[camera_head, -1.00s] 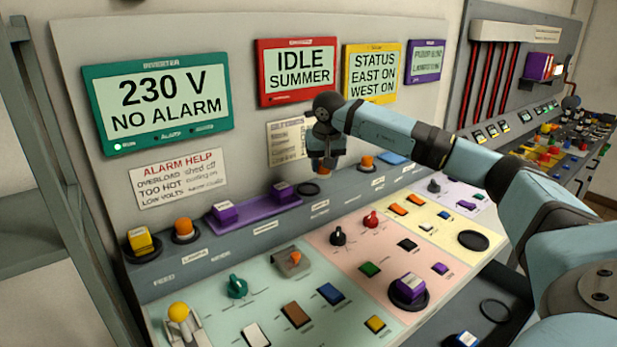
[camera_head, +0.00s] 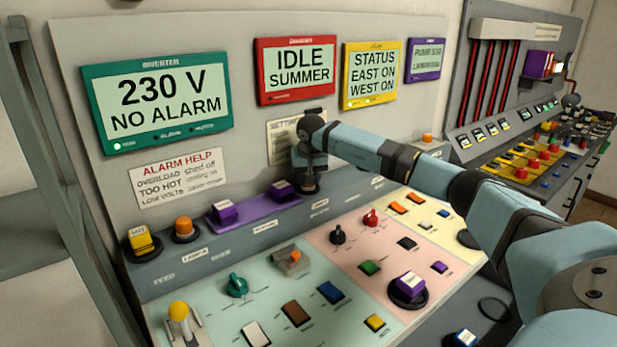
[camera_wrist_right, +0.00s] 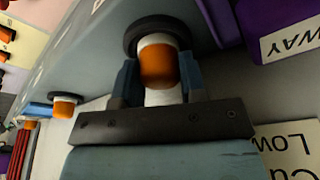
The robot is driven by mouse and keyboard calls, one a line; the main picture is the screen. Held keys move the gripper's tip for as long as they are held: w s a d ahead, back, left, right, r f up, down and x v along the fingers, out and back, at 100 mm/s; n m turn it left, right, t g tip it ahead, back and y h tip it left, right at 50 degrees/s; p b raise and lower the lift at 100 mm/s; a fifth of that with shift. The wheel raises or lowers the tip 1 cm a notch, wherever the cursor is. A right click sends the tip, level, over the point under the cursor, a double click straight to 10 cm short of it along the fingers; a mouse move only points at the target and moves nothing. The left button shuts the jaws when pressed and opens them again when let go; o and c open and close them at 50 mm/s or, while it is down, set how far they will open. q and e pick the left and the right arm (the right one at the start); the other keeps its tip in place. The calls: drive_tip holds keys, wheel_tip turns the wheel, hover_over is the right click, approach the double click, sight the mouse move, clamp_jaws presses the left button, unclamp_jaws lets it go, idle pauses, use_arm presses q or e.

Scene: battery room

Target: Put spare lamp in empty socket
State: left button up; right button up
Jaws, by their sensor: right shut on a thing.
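My right gripper (camera_head: 308,187) is shut on an orange-and-white lamp (camera_wrist_right: 157,67), whose body shows between the two fingers in the right wrist view. The gripper points down over a black ring socket (camera_wrist_right: 137,40) on the grey ledge. The lamp's far end overlaps the ring, and I cannot tell whether it is seated or just above. In the head view the gripper (camera_head: 308,187) hides most of the socket and lamp. My left gripper is not in view.
A purple tray (camera_head: 255,210) with two purple blocks lies left of the gripper. An orange lamp (camera_head: 184,229) and a yellow block (camera_head: 140,241) stand further left. Another orange lamp (camera_head: 427,139) stands to the right. The sloped panel (camera_head: 225,312) carries knobs and switches.

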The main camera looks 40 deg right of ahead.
drive_tip(key=shift+s, duration=0.1)
drive_tip(key=o, duration=0.9)
drive_tip(key=v, duration=1.2)
drive_tip(key=shift+r, duration=0.1)
